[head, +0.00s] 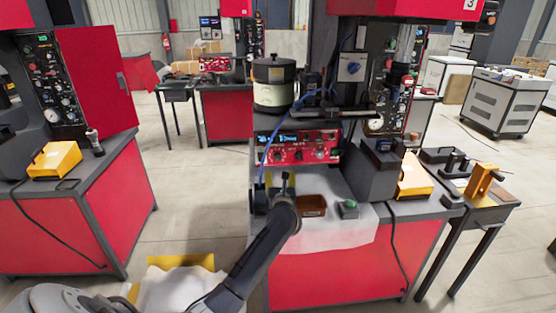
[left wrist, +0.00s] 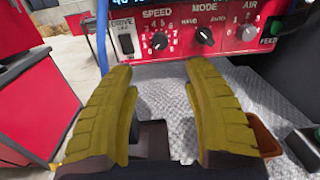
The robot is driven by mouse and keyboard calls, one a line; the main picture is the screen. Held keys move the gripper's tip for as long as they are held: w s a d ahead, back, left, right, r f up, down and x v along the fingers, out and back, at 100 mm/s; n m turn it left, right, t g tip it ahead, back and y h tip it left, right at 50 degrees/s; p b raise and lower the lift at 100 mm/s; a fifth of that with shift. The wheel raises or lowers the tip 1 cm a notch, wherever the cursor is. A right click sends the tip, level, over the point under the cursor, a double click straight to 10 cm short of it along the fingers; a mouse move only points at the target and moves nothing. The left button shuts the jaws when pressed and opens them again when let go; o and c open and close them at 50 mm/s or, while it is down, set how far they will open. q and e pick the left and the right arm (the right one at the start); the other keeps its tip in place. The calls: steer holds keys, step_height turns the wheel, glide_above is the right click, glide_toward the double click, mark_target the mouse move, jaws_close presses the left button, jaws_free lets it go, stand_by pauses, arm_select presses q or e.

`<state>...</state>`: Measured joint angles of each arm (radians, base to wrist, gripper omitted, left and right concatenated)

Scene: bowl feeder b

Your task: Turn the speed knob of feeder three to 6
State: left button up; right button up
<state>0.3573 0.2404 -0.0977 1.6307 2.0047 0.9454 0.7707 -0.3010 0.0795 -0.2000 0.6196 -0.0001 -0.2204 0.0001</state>
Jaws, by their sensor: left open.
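The red control panel (head: 297,147) of the feeder stands on the middle bench, under a sign marked 3. In the left wrist view, the black speed knob (left wrist: 160,41) sits on the panel below the word SPEED, with small numbers around it. I cannot clearly read which number it points to. My left gripper (left wrist: 160,74) is open and empty. Its two yellow fingers point toward the panel, one on each side of the speed knob in the picture, and are apart from it. In the head view the left gripper (head: 284,182) is in front of the panel. My right gripper is not in view.
The mode knob (left wrist: 204,36), air knob (left wrist: 247,33) and drive switch (left wrist: 124,43) flank the speed knob. A blue hose (left wrist: 102,35) hangs left of it. A brown tray (head: 312,206) and a grey box with a green button (head: 348,209) lie on the bench.

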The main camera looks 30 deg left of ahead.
mark_target(278, 157)
arm_select(q)
steer(key=x, duration=1.3)
steer(key=shift+w+a, duration=0.15)
steer(key=shift+w, duration=0.1)
steer(key=shift+c, duration=0.2)
jaws_close()
